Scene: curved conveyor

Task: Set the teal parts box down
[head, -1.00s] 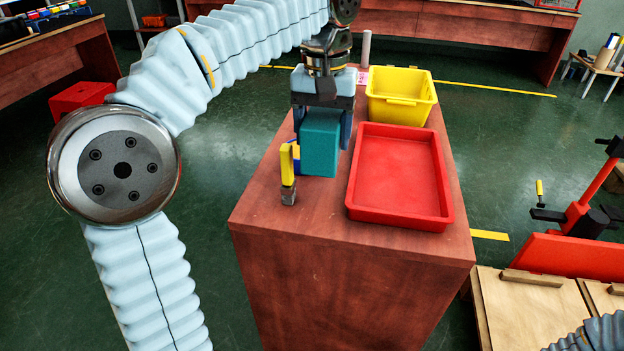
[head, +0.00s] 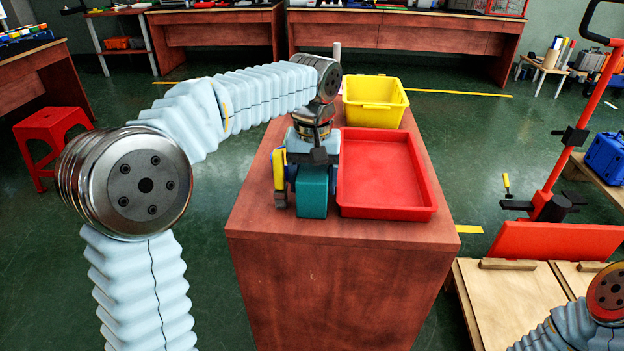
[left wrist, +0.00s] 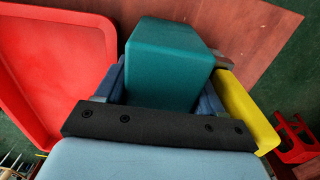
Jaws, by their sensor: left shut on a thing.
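The teal parts box (head: 312,192) is a plain block between the fingers of my left gripper (head: 312,176), which is shut on it. The box is near the front edge of the brown cabinet top (head: 285,224), just left of the red tray (head: 385,176). I cannot tell whether its underside touches the top. The left wrist view shows the box (left wrist: 168,62) between the dark blue fingers (left wrist: 160,98), with the brown top beyond it. My right gripper is out of view; only part of my right arm shows at the lower right.
A yellow-handled tool (head: 279,172) stands close to the left of my left gripper. A yellow bin (head: 374,112) stands behind the red tray. A grey post (head: 337,52) rises at the far end. The cabinet top's front strip is bare.

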